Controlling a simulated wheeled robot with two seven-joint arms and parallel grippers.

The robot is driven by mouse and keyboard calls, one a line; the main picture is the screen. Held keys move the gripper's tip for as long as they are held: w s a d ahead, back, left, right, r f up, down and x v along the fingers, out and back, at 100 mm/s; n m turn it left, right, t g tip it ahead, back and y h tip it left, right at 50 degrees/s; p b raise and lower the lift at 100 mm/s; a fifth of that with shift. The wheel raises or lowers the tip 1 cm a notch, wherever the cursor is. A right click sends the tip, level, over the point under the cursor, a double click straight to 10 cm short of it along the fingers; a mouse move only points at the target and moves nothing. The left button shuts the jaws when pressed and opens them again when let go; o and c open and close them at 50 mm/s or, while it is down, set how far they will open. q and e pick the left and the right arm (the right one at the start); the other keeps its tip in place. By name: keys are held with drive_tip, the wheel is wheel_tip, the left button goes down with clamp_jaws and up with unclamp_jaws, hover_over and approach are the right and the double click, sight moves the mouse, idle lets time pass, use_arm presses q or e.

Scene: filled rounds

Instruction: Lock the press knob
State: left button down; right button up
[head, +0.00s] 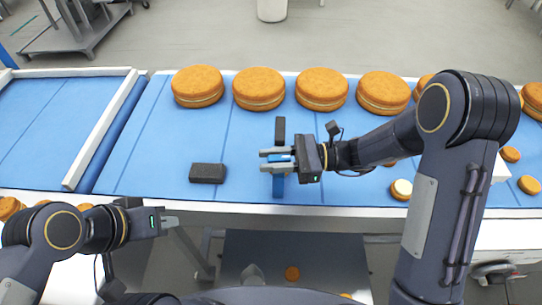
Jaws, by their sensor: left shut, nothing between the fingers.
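My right gripper (264,160) is over the blue belt, its two fingers apart and pointing left. A narrow upright part lies across that spot: its dark end (280,128) shows behind the fingers and its blue end (278,187) in front. A bright blue piece (283,158) shows at the fingers; I cannot tell whether they grip it. I cannot clearly make out a press knob; the gripper hides the middle of this part. My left gripper (174,222) is shut and empty, in front of the belt's near edge at the lower left.
A dark block (208,173) lies on the blue belt (150,150) left of my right gripper. Large round cakes (259,89) stand in a row along the far side. Small rounds (401,189) lie at the right. A white rail (100,130) divides the belt at the left.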

drive_tip(key=shift+a, duration=0.15)
clamp_jaws()
drive_tip(key=shift+w+m+t+b, duration=0.1)
drive_tip(key=shift+m+t+b, duration=0.35)
drive_tip(key=shift+m+t, duration=0.6)
drive_tip(key=shift+n+t, duration=0.25)
unclamp_jaws()
